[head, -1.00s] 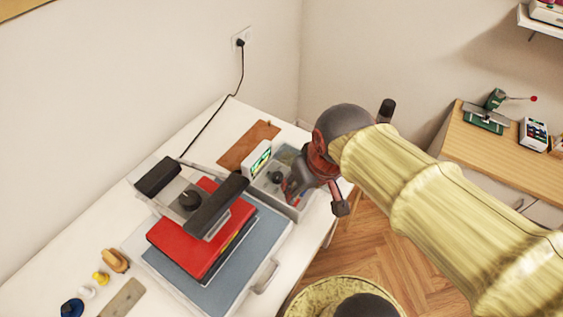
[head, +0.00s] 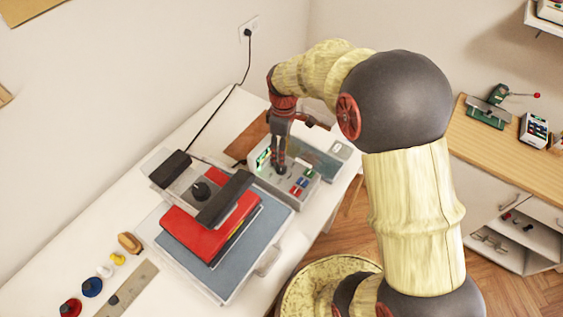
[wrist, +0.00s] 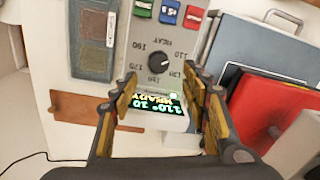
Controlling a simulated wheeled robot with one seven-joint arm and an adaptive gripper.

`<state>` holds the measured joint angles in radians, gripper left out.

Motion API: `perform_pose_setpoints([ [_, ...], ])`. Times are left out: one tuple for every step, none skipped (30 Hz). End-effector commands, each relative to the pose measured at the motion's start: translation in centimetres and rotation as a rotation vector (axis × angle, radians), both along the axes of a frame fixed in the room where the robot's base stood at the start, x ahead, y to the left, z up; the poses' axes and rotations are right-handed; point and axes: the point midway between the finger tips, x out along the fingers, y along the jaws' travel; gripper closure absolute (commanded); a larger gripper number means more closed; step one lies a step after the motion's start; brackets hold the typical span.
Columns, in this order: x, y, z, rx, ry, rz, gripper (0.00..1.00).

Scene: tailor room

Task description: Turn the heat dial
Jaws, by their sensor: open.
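The heat dial (wrist: 159,60) is a round black knob on a grey control box (wrist: 205,38), with numbers around it and the word HEAT printed above. It also shows in the head view (head: 282,171), partly hidden by my gripper. A lit screen with green and yellow text (wrist: 155,104) sits beside the dial. My gripper (wrist: 160,80) is open and empty, pointing down at the box. Its two fingers lie left and right of the dial in the wrist view. Whether the fingertips touch the panel I cannot tell. In the head view my gripper (head: 278,160) is directly over the dial.
Green, blue (wrist: 170,11) and red buttons lie on the panel just past the dial. The heat press (head: 206,222), with red and grey layers, stands close beside the box. A brown patch (head: 247,137) lies behind the box. Spools (head: 92,286) stand at front left.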

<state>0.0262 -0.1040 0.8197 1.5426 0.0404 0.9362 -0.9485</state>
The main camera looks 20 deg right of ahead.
Motion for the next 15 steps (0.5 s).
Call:
perform_pose_setpoints([
  [0.2, 0.0, -0.1, 0.001, -0.002, 0.024, 0.53],
  [0.3, 0.0, -0.1, 0.003, -0.003, 0.035, 0.53],
  [0.3, 0.0, -0.3, 0.003, -0.004, 0.044, 0.53],
  [0.3, 0.0, -0.5, 0.003, -0.004, 0.047, 0.53],
  [0.3, 0.0, -0.8, 0.003, -0.002, 0.048, 0.53],
  [0.2, 0.1, -1.2, 0.004, -0.001, 0.048, 0.53],
  [0.2, 0.1, -1.6, 0.003, -0.001, 0.048, 0.53],
  [0.2, 0.1, -2.0, 0.003, -0.002, 0.047, 0.53],
  [0.1, 0.1, -2.6, 0.003, -0.002, 0.047, 0.53],
  [0.1, 0.1, -3.1, 0.003, -0.002, 0.047, 0.53],
  [0.1, 0.1, -3.6, 0.003, -0.002, 0.047, 0.53],
  [0.1, 0.2, -4.2, 0.003, -0.003, 0.046, 0.53],
  [0.1, 0.2, -4.6, 0.003, -0.004, 0.046, 0.53],
  [0.0, 0.2, -5.1, 0.003, -0.004, 0.046, 0.53],
  [0.0, 0.2, -5.6, 0.003, -0.004, 0.046, 0.53],
])
